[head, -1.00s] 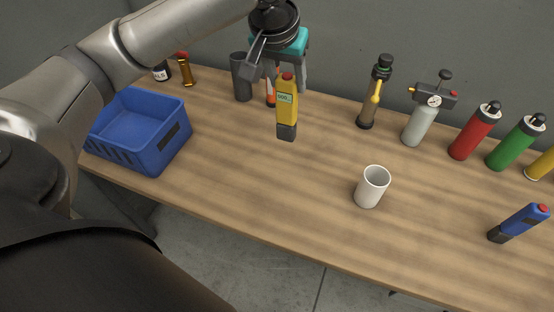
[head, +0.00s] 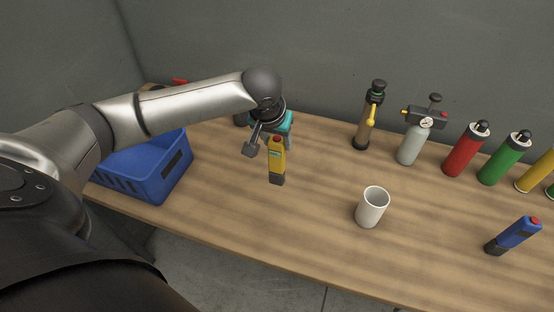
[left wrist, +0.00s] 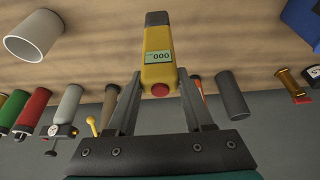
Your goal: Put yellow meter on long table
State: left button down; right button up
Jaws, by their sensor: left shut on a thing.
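The yellow meter (head: 276,160) has a dark lower end, a small display and a red-orange top. My left gripper (head: 270,143) is shut on it and holds it upright over the long wooden table (head: 240,210). In the left wrist view the meter (left wrist: 158,55) sits between the two fingers of the left gripper (left wrist: 160,95), with its display reading zeros and its red button toward the palm. I cannot tell whether its lower end touches the table. My right gripper is in neither view.
A white cup (head: 371,208) stands right of the meter. A blue crate (head: 150,170) is at the left, partly behind my arm. The middle front is clear.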

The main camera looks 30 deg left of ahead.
aim_at(277, 158)
pick_arm(q)
jog(key=shift+f, duration=3.05)
jog(key=shift+f, duration=0.15)
jog(key=shift+c, duration=1.4)
grip_release()
jog(key=shift+r, duration=0.2)
jog(key=p+v, duration=0.1)
jog(key=v, duration=1.1)
jog(key=shift+f, duration=0.1)
